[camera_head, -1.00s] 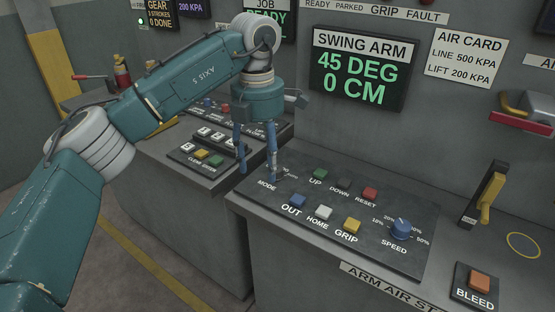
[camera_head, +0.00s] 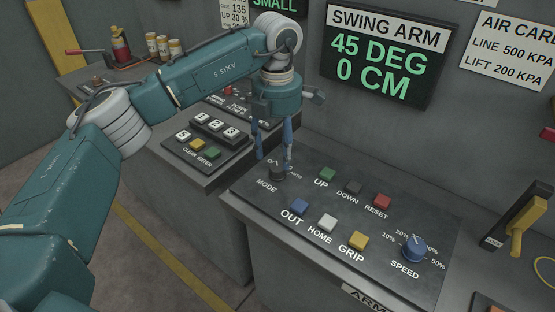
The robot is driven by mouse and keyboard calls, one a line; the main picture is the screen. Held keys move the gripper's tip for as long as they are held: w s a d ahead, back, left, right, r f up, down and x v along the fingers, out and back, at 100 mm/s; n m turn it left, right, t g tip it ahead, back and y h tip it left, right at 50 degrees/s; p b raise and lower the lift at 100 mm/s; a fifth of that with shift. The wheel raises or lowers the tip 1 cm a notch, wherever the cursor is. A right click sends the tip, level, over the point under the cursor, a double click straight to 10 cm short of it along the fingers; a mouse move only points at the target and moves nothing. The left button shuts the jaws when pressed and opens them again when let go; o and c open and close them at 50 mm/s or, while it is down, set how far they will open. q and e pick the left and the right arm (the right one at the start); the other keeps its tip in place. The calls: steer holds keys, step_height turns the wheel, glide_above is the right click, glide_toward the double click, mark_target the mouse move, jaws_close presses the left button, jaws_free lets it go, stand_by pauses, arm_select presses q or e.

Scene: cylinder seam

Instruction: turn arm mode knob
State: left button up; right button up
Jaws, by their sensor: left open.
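The arm mode knob (camera_head: 277,174) is a small dark knob above the word MODE, at the left of the swing arm panel (camera_head: 262,208). Marks beside it read as a dial scale, partly hidden by my gripper. My left gripper (camera_head: 273,158) points down, with two blue fingers apart. One fingertip hangs left of the knob and the other is near its right side. I cannot tell whether they touch the knob. My right gripper is not in view.
On the same panel are green UP (camera_head: 327,174), DOWN (camera_head: 353,187), red RESET (camera_head: 382,201), blue OUT (camera_head: 299,206), white HOME (camera_head: 328,222) and yellow GRIP (camera_head: 358,241) buttons, plus a blue SPEED knob (camera_head: 414,249). A lever (camera_head: 519,228) stands right. A keypad panel (camera_head: 205,148) sits left.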

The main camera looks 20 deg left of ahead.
mark_target(277, 166)
arm_select(q)
step_height(277, 166, down, 3)
steer(key=shift+w+f, duration=0.1)
steer(key=shift+w, duration=0.05)
steer(key=shift+f+p, duration=0.3)
steer(key=shift+f, duration=0.5)
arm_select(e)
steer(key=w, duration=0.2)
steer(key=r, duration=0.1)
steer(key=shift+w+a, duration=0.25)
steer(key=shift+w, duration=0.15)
arm_select(q)
steer(key=shift+c, duration=0.3)
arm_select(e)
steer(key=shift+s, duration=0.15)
arm_select(q)
steer(key=c, duration=1.1)
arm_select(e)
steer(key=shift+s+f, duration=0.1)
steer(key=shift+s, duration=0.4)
